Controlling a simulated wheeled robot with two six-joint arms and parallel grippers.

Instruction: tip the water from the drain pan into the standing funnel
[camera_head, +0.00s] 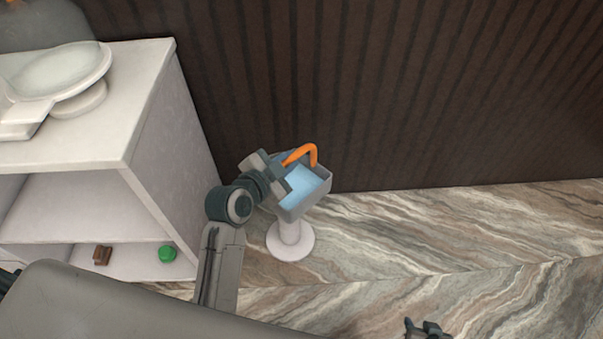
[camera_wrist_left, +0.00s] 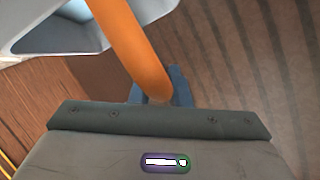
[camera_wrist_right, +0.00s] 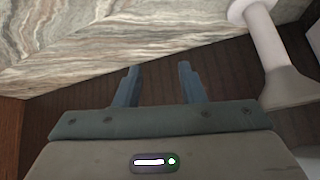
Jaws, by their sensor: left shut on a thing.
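The drain pan (camera_head: 317,196) is a grey square tray with an orange arched handle (camera_head: 312,153) and pale blue water (camera_head: 303,183) inside. My left gripper (camera_head: 284,171) is shut on the handle, which also shows between its fingers in the left wrist view (camera_wrist_left: 137,45). The pan is held in the air above a white pedestal on a round base, which appears to be the standing funnel (camera_head: 290,243). The pan hides its top in the head view; its stem and flared end show in the right wrist view (camera_wrist_right: 268,45). My right gripper (camera_head: 428,327) is open and empty (camera_wrist_right: 160,85).
A white shelf unit (camera_head: 150,110) stands at left with a white scale-like dish (camera_head: 60,70) on top. A green round thing (camera_head: 167,254) and a brown block (camera_head: 102,255) lie on its lower shelf. A dark slatted panel (camera_head: 400,90) rises behind.

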